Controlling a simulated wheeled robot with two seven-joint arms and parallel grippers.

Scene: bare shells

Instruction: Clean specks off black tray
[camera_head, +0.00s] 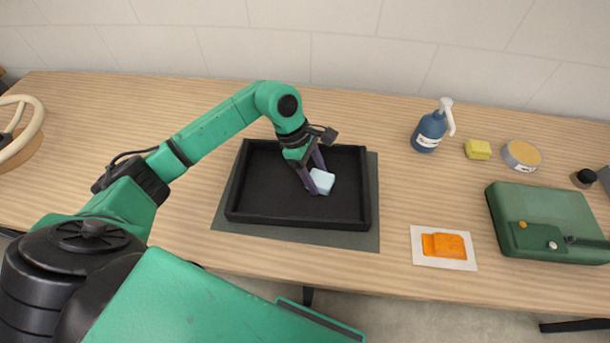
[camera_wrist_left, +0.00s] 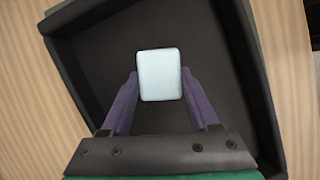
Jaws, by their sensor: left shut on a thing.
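The black tray (camera_head: 262,202) is a shallow rectangular box with raised walls, lying on a dark grey mat (camera_head: 290,237) on the table. I can make out no specks on its floor. My left gripper (camera_head: 317,181) reaches down into the tray, right of its middle. It is shut on a pale blue-white block (camera_head: 324,178), perhaps a sponge, low over the tray floor; whether it touches I cannot tell. In the left wrist view the block (camera_wrist_left: 160,78) sits between the purple fingertips, with the tray floor (camera_wrist_left: 100,70) around it. My right gripper is not in view.
Orange cloths (camera_head: 445,246) lie on a white sheet right of the tray. A blue pump bottle (camera_head: 429,131), yellow sponge (camera_head: 478,149), round tin (camera_head: 521,155) and green case (camera_head: 541,213) stand farther right. Table around the mat is clear.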

